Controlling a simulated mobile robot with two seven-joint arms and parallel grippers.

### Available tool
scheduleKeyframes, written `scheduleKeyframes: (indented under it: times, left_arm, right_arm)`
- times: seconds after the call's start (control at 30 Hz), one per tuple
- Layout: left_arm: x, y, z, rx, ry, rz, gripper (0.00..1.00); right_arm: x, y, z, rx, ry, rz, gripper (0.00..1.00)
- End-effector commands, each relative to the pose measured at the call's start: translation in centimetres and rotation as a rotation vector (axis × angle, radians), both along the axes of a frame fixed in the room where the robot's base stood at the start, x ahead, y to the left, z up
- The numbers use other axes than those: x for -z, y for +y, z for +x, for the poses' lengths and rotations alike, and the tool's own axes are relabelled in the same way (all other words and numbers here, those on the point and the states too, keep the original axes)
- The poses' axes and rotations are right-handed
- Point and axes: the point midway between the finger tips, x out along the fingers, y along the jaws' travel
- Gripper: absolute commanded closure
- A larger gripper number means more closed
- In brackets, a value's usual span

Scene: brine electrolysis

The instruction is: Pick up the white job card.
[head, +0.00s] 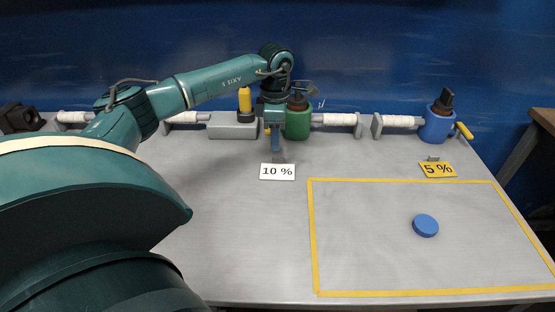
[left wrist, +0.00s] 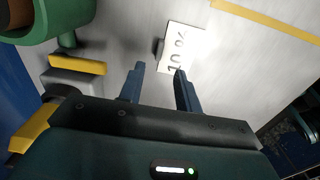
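The white job card (head: 277,172), marked "10 %", stands on the grey table left of the yellow-taped area; it also shows in the left wrist view (left wrist: 186,47), just beyond the fingertips. My left gripper (head: 273,146) points down just behind the card. In the left wrist view the left gripper (left wrist: 160,69) has its two blue fingers apart with nothing between them. The fingers look short of the card; the exact height gap is hard to tell. My right gripper is in neither view.
A green vessel (head: 298,122) stands just behind my left gripper. A blue vessel (head: 437,126) and a yellow "5 %" card (head: 438,170) are at the right. A blue disc (head: 425,226) lies inside the yellow tape outline (head: 314,240). The table's front middle is clear.

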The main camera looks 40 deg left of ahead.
Motion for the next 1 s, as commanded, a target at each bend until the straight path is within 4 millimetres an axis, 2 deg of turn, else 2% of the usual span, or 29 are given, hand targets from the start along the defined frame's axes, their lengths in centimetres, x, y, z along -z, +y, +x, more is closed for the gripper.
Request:
scheduleKeyframes:
  times: [0.17,0.5,0.77,1.0]
  left_arm:
    - [1.2,-0.1,0.1,0.000,0.000,0.000,0.66]
    - [5.6,-0.3,0.5,0.000,0.001,-0.001,0.66]
    - [6.1,-0.3,0.5,0.000,-0.001,-0.001,0.66]
    - [6.0,-0.3,0.5,0.000,-0.001,-0.001,0.84]
  right_arm:
    - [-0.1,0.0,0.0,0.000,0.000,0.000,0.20]
    - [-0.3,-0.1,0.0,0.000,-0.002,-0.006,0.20]
    - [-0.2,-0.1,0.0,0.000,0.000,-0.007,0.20]
    - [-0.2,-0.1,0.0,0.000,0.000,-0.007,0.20]
